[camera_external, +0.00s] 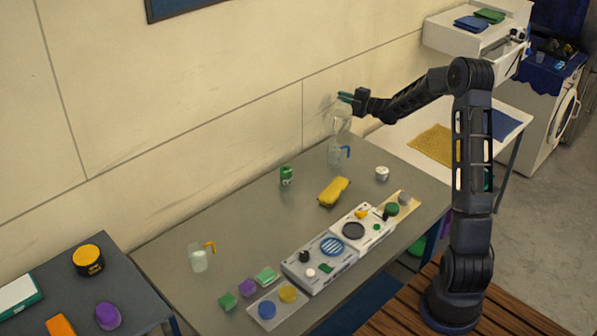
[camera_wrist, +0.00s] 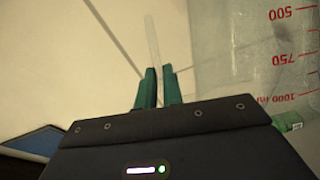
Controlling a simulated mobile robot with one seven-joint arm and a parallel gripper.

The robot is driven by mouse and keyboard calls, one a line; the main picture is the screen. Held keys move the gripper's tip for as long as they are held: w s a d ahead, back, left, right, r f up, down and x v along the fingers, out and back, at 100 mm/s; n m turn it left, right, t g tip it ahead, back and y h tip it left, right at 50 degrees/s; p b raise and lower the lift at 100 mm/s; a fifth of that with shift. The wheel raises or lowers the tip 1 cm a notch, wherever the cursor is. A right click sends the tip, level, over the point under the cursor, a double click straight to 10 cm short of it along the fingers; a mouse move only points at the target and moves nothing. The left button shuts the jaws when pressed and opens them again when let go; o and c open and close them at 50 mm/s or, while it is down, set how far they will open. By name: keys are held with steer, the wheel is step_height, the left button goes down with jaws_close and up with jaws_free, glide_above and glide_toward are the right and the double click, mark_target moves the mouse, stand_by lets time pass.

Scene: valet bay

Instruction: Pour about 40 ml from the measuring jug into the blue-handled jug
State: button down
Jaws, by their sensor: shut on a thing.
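My gripper (camera_external: 346,97) is shut on the clear measuring jug (camera_external: 341,116), high over the back right of the grey table. In the wrist view the green fingers (camera_wrist: 158,88) close around a thin clear strip, probably its handle. The jug's wall (camera_wrist: 262,62) fills the right side there, with red marks 500, 750 and 1000 ml upside down in the picture. I cannot tell its tilt or liquid level. The clear blue-handled jug (camera_external: 334,157) stands upright on the table just below it, blue handle to the right. No stream between them is visible, and its contents are unclear.
A green can (camera_external: 287,176), a yellow sponge (camera_external: 333,191) and a white tin (camera_external: 382,173) stand near the blue-handled jug. An orange-handled jug (camera_external: 198,261) with pale contents is at the front left. Grey trays (camera_external: 320,262) line the near edge. The wall is close behind.

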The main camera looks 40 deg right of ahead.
mark_target(340, 112)
steer(key=shift+s+a, duration=0.1)
steer(key=shift+a, duration=0.05)
stand_by(0.5)
steer(key=d, duration=0.1)
steer(key=w+d+f+m, duration=0.1)
steer(key=w+d+m+g, duration=0.1)
steer(key=d, duration=0.1)
steer(key=shift+f, duration=0.4)
steer(key=shift+w+d+f+m, duration=0.2)
steer(key=shift+f+m, duration=0.15)
steer(key=shift+m, duration=0.15)
steer(key=shift+w+d+f+m+g, duration=0.15)
steer(key=shift+w+d+m+g, duration=0.25)
steer(key=shift+d+m+g, duration=0.25)
steer(key=shift+w+d+f+m+g+y, duration=0.2)
steer(key=shift+d+f+m, duration=0.25)
steer(key=shift+f, duration=0.4)
steer(key=shift+w+d+f+m+g+y, duration=0.15)
steer(key=shift+w+d+f+m, duration=0.15)
steer(key=shift+f+m, duration=0.35)
steer(key=shift+w+d+f+m+g+y, duration=0.2)
steer(key=shift+d+f+m, duration=0.2)
steer(key=shift+f, duration=0.6)
steer(key=w+d+f+m+g+y, duration=0.2)
steer(key=w+d+f+m, duration=0.1)
steer(key=f, duration=0.4)
steer(key=shift+d+f+m, duration=0.25)
steer(key=shift+d+m, duration=0.6)
steer(key=shift+m, duration=0.1)
